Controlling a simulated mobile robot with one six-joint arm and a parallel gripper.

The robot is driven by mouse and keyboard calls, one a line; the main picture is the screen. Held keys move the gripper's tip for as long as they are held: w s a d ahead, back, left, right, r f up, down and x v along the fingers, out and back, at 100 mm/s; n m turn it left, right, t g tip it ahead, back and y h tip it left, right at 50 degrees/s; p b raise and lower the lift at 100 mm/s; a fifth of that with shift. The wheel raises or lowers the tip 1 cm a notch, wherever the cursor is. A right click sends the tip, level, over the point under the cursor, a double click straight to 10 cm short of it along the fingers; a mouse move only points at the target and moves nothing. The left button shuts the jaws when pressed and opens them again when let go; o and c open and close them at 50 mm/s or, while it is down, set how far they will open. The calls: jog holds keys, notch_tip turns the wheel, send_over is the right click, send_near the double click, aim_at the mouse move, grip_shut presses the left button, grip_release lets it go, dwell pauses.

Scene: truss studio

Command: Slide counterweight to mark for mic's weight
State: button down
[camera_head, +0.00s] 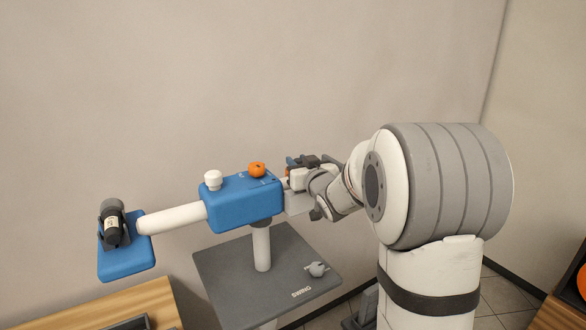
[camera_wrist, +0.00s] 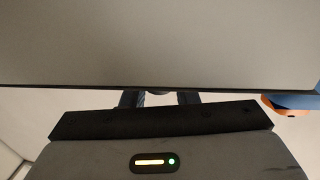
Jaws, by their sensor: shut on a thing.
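The microphone (camera_head: 112,224), a dark cylinder with a pale label, sits in a dark cradle on the blue plate (camera_head: 128,262) at the left end of the white boom (camera_head: 178,218). The counterweight (camera_head: 298,204), a light grey block, is on the right end of the boom close to the blue pivot housing (camera_head: 243,208). In the wrist view its grey face (camera_wrist: 150,40) fills the top. My gripper (camera_head: 291,176) is at the block, and its fingers (camera_wrist: 160,98) are shut on it; the gripped part is mostly hidden. The scale marks are too small to read.
An orange knob (camera_head: 257,169) and a white knob (camera_head: 213,180) stand on the housing. A wooden table (camera_head: 95,312) is at lower left. The wall behind is bare.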

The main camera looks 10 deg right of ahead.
jog(key=shift+a, duration=0.15)
jog(key=c, duration=1.2)
grip_release()
jog(key=shift+o, duration=0.3)
jog(key=s+d+b, duration=0.1)
jog(key=s, duration=0.6)
jog(key=shift+s+d+b, duration=0.25)
jog(key=shift+s+b, duration=0.05)
jog(key=shift+s, duration=0.1)
